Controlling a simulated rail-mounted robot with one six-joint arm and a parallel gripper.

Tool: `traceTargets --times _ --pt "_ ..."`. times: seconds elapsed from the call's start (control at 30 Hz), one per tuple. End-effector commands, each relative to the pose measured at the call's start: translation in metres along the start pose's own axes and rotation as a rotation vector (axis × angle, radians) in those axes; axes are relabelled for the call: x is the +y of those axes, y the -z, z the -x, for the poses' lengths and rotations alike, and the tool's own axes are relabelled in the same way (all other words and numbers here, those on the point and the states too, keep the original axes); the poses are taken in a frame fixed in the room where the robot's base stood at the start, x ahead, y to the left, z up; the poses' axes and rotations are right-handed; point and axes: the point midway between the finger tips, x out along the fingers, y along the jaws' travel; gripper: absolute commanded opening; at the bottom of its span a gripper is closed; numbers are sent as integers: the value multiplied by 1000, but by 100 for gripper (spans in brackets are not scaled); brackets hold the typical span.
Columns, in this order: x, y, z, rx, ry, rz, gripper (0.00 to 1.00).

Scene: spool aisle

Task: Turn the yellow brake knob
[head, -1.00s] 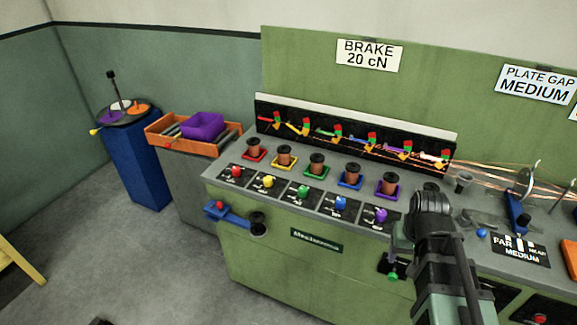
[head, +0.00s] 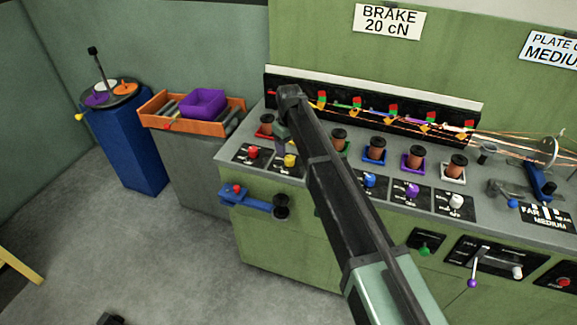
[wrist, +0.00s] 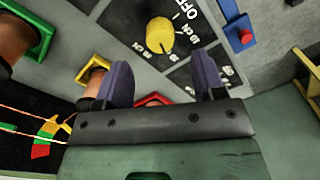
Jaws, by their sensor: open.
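The yellow brake knob (head: 290,160) sits on a black dial plate on the bench top, second from the left in a row of coloured knobs. In the wrist view the yellow knob (wrist: 160,36) lies beyond my fingertips, with white markings including "OFF" around it. My gripper (wrist: 162,72) is open, its two dark fingers apart and nothing held between them. The knob appears roughly in line with the gap and clear of both fingers. In the head view my arm hides most of the gripper, just above the knob. The wall sign (head: 389,20) reads "BRAKE 20 cN".
A red knob (head: 253,152) is left of the yellow one; blue (head: 369,180), purple (head: 412,190) and white (head: 456,201) knobs are to the right. Spools stand behind them. A blue lever (head: 246,199) juts from the bench front. An orange tray (head: 152,110) stands left.

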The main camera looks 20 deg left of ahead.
Motion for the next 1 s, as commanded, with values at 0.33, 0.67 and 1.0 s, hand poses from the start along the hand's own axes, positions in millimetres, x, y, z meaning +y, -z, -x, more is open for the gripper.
traceTargets --times 0.33,0.67,1.0 --pt "0 0 -60 0 0 -1 63" --pt "0 0 -57 0 0 -1 43" --pt "0 0 -57 0 0 -6 14"
